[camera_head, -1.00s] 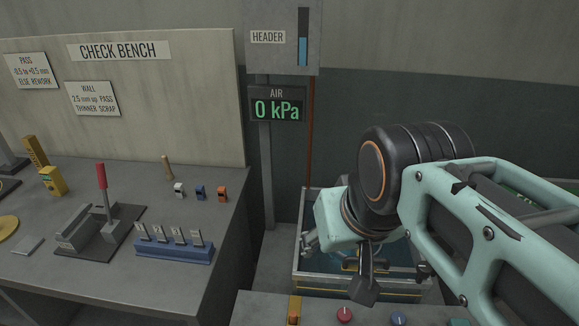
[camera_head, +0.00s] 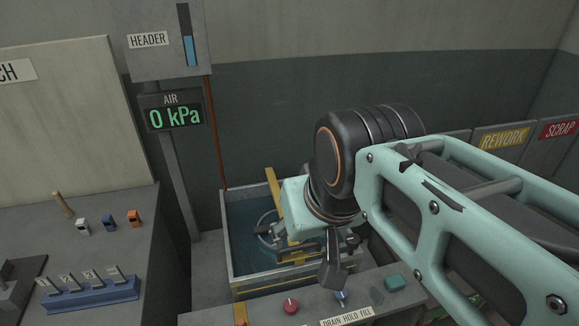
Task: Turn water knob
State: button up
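The blue knob (camera_head: 340,296) sits on the grey front panel, just above a label reading DRAIN HOLD FILL (camera_head: 347,317). Its pointer direction is too small to read. My gripper (camera_head: 334,266) hangs from the mint and black arm, above and slightly left of the blue knob in the picture. One dark finger end shows clearly, apart from the knob as far as I can tell. The wrist hides the other side, so the opening between the fingers is unclear. I see nothing held.
A red knob (camera_head: 291,306) and a green button (camera_head: 394,283) flank the blue knob. Behind the panel stands a water tank (camera_head: 231,250) with a yellow bar and a ring-shaped fixture. The AIR display (camera_head: 172,116) reads 0 kPa.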

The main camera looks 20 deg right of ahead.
aim_at(340, 296)
jog(key=z, duration=0.8)
jog(key=u, duration=1.25)
jog(key=l+z, duration=0.1)
jog(key=z, duration=0.25)
jog(key=l+z, duration=0.1)
jog(key=z, duration=0.25)
jog(key=l+z, duration=0.1)
jog(key=z, duration=0.2)
jog(key=k, duration=0.3)
jog(key=i+j+z, duration=0.2)
jog(key=j+z, duration=0.15)
